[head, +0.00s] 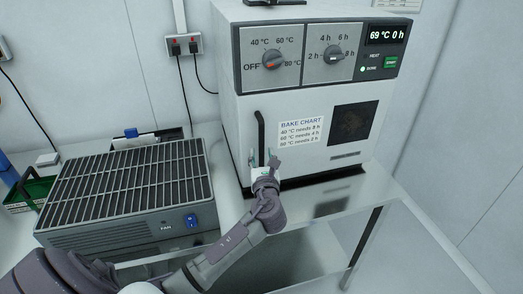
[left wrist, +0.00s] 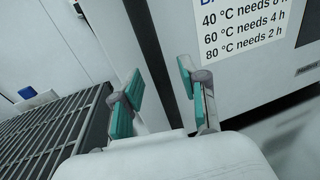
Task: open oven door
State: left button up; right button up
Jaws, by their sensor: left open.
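The white oven (head: 320,165) stands on the counter with its front door shut. A black vertical bar handle (head: 260,132) is on the left of the door. My left gripper (head: 263,157) is open at the handle's lower end, its teal-padded fingers on either side of the bar in the head view. Whether a finger touches the handle I cannot tell. My right gripper is not in view.
A bake chart label (head: 301,130) and dark window (head: 352,123) are on the door. Above are two knobs and a display (head: 387,34) reading 69 °C 0 h. A grey fan unit (head: 130,195) with a grille stands left. Clear counter (head: 345,195) lies before the oven.

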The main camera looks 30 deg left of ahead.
pick_arm(q)
jog(key=shift+x, duration=0.8)
grip_shut()
